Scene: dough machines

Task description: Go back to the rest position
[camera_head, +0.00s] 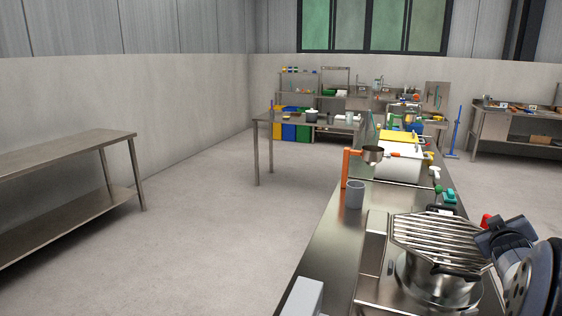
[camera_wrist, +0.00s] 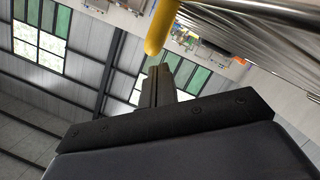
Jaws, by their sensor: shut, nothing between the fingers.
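My gripper (camera_wrist: 158,75) shows in the wrist view as narrow dark fingers closed together, with nothing between them. A yellow rounded bar (camera_wrist: 161,28) is close to the fingertips in the picture; I cannot tell whether they touch. Shiny metal bars (camera_wrist: 262,30) run across the upper right of the wrist view. In the head view, my dark arm (camera_head: 540,270) reaches in at the lower right, beside a machine with a barred metal guard (camera_head: 432,238) over a steel bowl (camera_head: 437,284). The gripper's fingers cannot be made out there.
A steel counter (camera_head: 330,232) runs away from me, with a grey cup (camera_head: 355,194), an orange upright (camera_head: 346,166) and a white box (camera_head: 398,164) on it. An empty steel table (camera_head: 65,147) stands at the left. The floor (camera_head: 200,225) between is clear.

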